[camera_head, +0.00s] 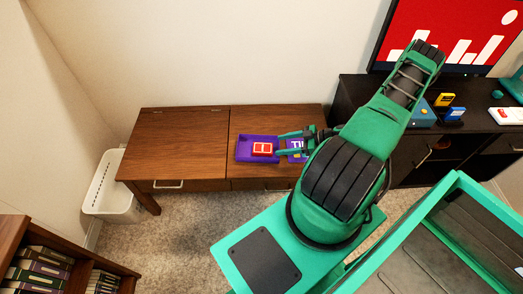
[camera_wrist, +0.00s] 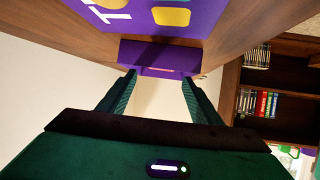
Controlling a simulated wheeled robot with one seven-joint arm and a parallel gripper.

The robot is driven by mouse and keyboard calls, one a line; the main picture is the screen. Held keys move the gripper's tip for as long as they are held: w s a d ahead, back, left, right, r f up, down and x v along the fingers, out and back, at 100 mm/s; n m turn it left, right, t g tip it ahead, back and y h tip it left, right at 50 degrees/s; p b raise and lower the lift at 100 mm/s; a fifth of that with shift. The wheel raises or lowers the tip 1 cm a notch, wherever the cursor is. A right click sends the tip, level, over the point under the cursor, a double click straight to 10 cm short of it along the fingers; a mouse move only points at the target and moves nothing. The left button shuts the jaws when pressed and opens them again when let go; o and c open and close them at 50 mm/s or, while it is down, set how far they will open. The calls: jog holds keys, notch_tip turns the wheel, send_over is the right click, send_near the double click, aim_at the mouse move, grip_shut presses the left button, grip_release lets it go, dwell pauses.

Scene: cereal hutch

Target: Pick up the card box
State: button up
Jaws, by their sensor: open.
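A small red box with white panels (camera_head: 263,149), which looks like the card box, lies inside a purple tray (camera_head: 242,157) on the brown wooden desk. My gripper (camera_head: 279,146) is just right of the red box, fingers pointing left towards it. In the wrist view the two fingers of my gripper (camera_wrist: 159,82) are apart with nothing between them. A purple surface, probably the tray (camera_wrist: 160,52), shows beyond the fingertips there. I cannot make out the red box clearly in that view.
A purple box lid with white letters (camera_head: 296,145) lies right of the tray, partly behind my arm; it also shows in the wrist view (camera_wrist: 150,15). A white basket (camera_head: 108,190) stands left of the desk (camera_head: 180,140). The desk's left half is clear.

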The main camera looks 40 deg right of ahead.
aim_at(264, 148)
jog(key=x, duration=0.8)
jog(key=shift+w+a, duration=0.15)
jog(key=c, duration=0.8)
